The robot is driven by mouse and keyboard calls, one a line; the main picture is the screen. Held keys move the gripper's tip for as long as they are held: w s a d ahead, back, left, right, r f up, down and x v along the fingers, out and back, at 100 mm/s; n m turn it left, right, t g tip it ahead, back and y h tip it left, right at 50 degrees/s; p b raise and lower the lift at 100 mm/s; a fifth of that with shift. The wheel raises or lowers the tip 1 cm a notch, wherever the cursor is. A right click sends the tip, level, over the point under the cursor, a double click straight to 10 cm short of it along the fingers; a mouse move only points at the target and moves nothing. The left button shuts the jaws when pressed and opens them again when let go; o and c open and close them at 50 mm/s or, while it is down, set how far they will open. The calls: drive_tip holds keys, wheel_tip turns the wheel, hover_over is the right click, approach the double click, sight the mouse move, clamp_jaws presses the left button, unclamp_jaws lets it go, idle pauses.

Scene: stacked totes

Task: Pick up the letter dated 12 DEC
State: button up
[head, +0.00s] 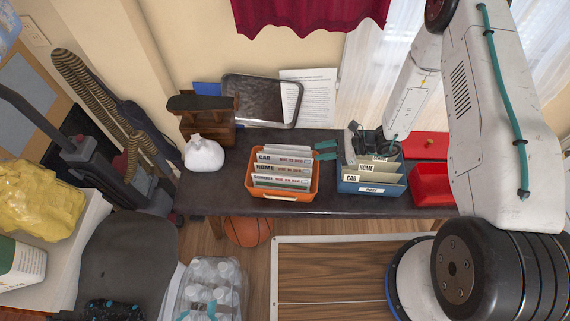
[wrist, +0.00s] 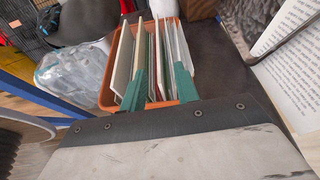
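An orange tote (head: 283,195) stands on the dark table with several upright letters and labelled cards (head: 284,168) in it. Small print on them is too fine to read, so I cannot tell which letter is dated 12 DEC. My gripper (head: 326,150) has teal fingers and is open and empty, just right of the orange tote and left of the blue tote. In the wrist view the fingers (wrist: 159,68) are spread apart, with the orange tote (wrist: 113,104) and the upper edges of its letters beyond them. I cannot tell whether the fingers touch anything.
A blue tote (head: 369,189) with labelled cards stands to the right, partly under my arm. A red tray (head: 432,186) is further right. A white bag (head: 204,154), a wooden organizer (head: 208,125) and a dark tray (head: 261,99) are at the back left. Some table between them is bare.

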sight(302, 160)
drive_tip(key=shift+m, duration=0.4)
drive_tip(key=a+f, duration=0.6)
drive_tip(key=a, duration=0.1)
drive_tip(key=shift+w, duration=0.1)
clamp_jaws()
